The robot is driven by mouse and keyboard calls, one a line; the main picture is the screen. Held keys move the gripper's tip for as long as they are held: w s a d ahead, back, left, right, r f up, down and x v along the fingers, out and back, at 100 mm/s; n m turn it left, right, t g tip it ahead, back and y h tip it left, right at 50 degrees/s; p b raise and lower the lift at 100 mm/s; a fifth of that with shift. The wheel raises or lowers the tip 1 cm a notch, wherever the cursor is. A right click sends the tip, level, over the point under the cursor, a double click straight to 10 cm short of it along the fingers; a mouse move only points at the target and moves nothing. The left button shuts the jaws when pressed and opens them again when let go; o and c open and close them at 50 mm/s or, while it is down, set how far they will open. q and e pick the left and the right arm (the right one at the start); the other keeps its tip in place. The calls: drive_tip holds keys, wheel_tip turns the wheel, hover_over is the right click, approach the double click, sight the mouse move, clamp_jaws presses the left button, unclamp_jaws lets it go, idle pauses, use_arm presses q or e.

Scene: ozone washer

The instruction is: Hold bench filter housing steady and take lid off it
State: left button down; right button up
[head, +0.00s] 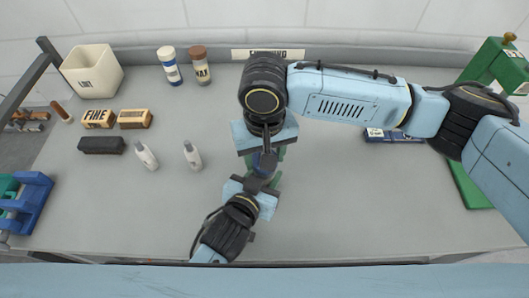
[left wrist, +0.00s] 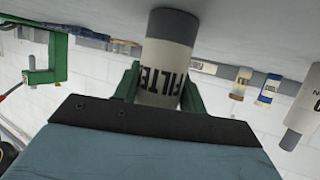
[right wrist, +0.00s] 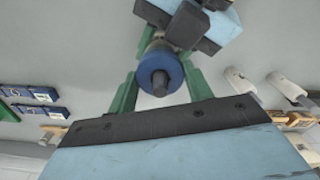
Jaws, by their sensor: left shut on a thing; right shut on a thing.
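The filter housing (left wrist: 165,60) is a pale cylinder with a dark band and the word FILTER, standing on the bench in the left wrist view. My left gripper (left wrist: 158,90) is shut on its body, one green finger on each side. The blue lid (right wrist: 160,72), round with a dark centre knob, sits at the top of the housing in the right wrist view. My right gripper (right wrist: 158,88) is shut on the lid from above, green fingers on both sides. In the head view my grippers mostly hide the housing and lid (head: 264,163). I cannot tell whether the lid is still seated.
A white bin (head: 92,72), two capped bottles (head: 170,66), FINE blocks (head: 98,118), a dark block (head: 101,145) and two small white bottles (head: 146,156) stand on the left. A green stand (head: 492,62) is at right.

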drive_tip(key=o, duration=1.1)
drive_tip(key=shift+r, duration=2.35)
drive_tip(key=shift+c, duration=0.3)
drive_tip(key=shift+r+n, duration=0.5)
drive_tip(key=shift+r, duration=1.05)
drive_tip(key=shift+f, duration=3.9)
drive_tip(key=shift+c, duration=0.4)
drive_tip(key=c, duration=0.9)
drive_tip(key=o, duration=1)
